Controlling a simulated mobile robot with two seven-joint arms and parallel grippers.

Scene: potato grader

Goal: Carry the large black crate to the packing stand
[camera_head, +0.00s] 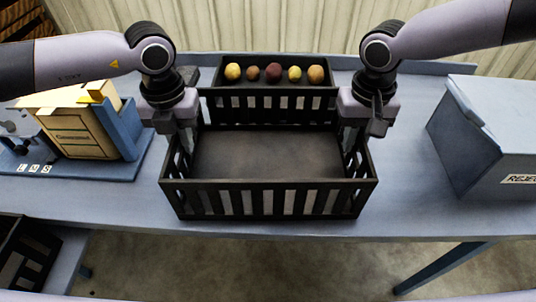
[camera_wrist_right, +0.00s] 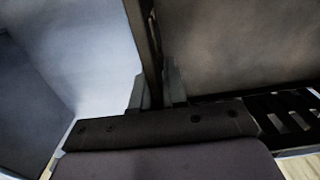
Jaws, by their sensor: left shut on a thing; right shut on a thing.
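The large black crate (camera_head: 268,198) sits at the middle front of the blue table in the head view, with slatted walls and an empty brown floor. My left gripper (camera_head: 184,140) is shut on its left side wall. My right gripper (camera_head: 352,140) is shut on its right side wall. In the right wrist view, the fingers of my right gripper (camera_wrist_right: 155,92) straddle the crate's thin dark wall (camera_wrist_right: 146,45). I cannot tell whether the crate touches the table or hangs just above it. I cannot make out a packing stand for certain.
A smaller black crate (camera_head: 278,100) with several potatoes stands behind. A blue-grey box marked REJECT (camera_head: 490,150) is at the right. A blue fixture with a cardboard box (camera_head: 78,130) is at the left. Another black crate (camera_head: 22,255) shows at the lower left.

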